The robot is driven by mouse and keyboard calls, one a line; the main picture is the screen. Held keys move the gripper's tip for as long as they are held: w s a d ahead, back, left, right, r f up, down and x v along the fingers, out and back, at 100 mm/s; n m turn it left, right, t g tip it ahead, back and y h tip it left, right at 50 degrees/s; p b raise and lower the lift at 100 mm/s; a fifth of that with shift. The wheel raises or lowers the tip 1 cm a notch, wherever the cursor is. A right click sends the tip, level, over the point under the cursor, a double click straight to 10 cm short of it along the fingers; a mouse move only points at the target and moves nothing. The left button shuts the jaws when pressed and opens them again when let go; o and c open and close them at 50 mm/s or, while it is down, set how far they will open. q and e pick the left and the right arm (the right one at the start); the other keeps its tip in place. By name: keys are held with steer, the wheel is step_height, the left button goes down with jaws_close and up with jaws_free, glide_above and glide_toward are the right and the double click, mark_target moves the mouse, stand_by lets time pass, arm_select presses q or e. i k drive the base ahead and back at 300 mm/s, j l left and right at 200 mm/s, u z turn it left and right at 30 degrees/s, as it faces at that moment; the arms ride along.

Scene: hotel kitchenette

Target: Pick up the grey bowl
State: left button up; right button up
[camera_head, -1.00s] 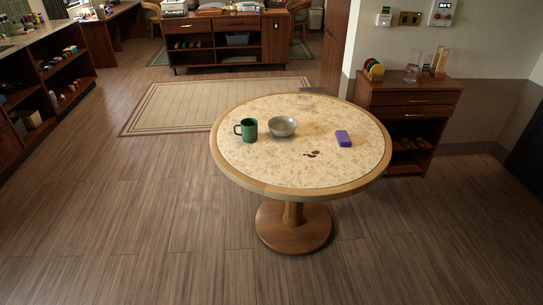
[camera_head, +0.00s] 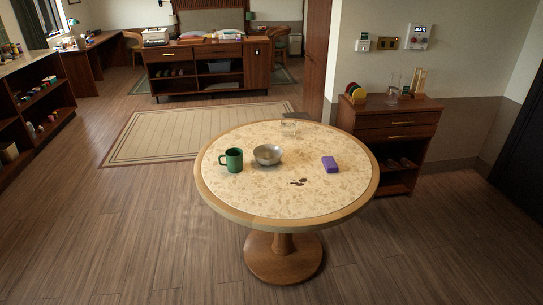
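The grey bowl (camera_head: 267,155) is a small metallic bowl standing upright on the round table (camera_head: 225,204). It sits left of the tabletop's middle, just right of a green mug (camera_head: 234,160). Neither of my grippers shows in the head view, so I cannot see their state or where they are relative to the bowl.
A purple block (camera_head: 330,164) lies right of the bowl, with dark spots (camera_head: 298,182) in front. A clear glass (camera_head: 289,128) stands at the table's back. A wooden cabinet (camera_head: 391,132) stands behind right. The floor (camera_head: 120,240) in front and left is clear.

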mark_target(266, 155)
steer(key=i+j+z, duration=0.2)
steer(key=i+j, duration=0.15)
steer(key=i+j+z, duration=0.2)
steer(key=i+j, duration=0.25)
steer(key=i+j+z, duration=0.2)
steer(key=i+j, duration=0.2)
steer(key=i+j+z, duration=0.25)
steer(key=j, duration=0.4)
steer(key=i, duration=0.05)
